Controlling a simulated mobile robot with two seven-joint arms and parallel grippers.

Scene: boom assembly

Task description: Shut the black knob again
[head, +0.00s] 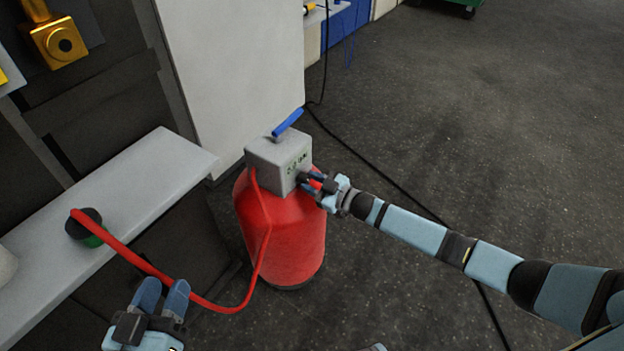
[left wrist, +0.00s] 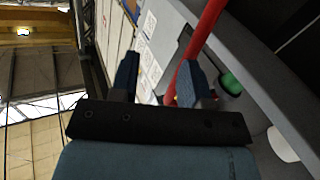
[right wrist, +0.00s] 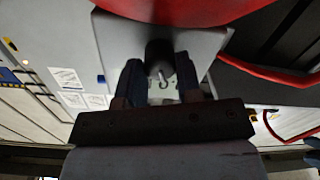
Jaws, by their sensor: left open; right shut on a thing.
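The black knob (right wrist: 158,55) sits on the face of the grey box (head: 277,158) on top of the red tank (head: 282,235). My right gripper (head: 312,180) is at that face, its fingers on both sides of the knob and shut on it. In the right wrist view the fingers (right wrist: 160,80) flank the knob, and a small pale mark shows on it. In the head view the gripper mostly hides the knob. My left gripper (head: 162,292) is open and empty, near the red hose at the lower left.
A blue lever (head: 288,123) tops the grey box. A black cable (head: 385,175) crosses the floor. The floor to the right is mostly clear.

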